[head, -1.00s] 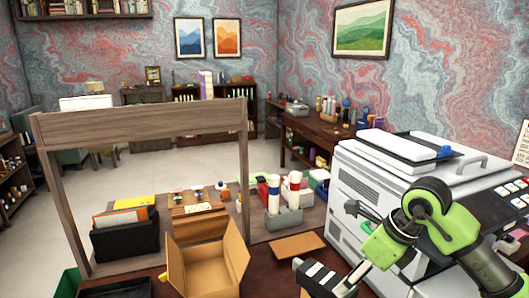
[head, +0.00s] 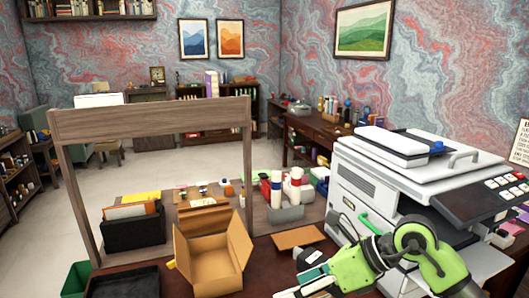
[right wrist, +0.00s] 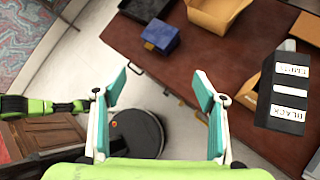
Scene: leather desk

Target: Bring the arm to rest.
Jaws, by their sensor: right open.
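My right arm comes in from the lower right in the head view. Its right gripper (head: 312,283) is low over the front of the dark desk (head: 180,280), beside a black block with white labels (head: 308,257). In the right wrist view the teal and white fingers of the right gripper (right wrist: 160,90) are spread apart with nothing between them. The labelled black block (right wrist: 287,98) is to the right of the fingers there, apart from them. My left gripper does not show in the head view.
An open cardboard box (head: 213,265) stands on the desk left of the arm. A large white printer (head: 390,190) stands behind and right of the arm. A wooden frame (head: 150,118) rises behind the box. A dark tray (head: 125,284) lies at the front left.

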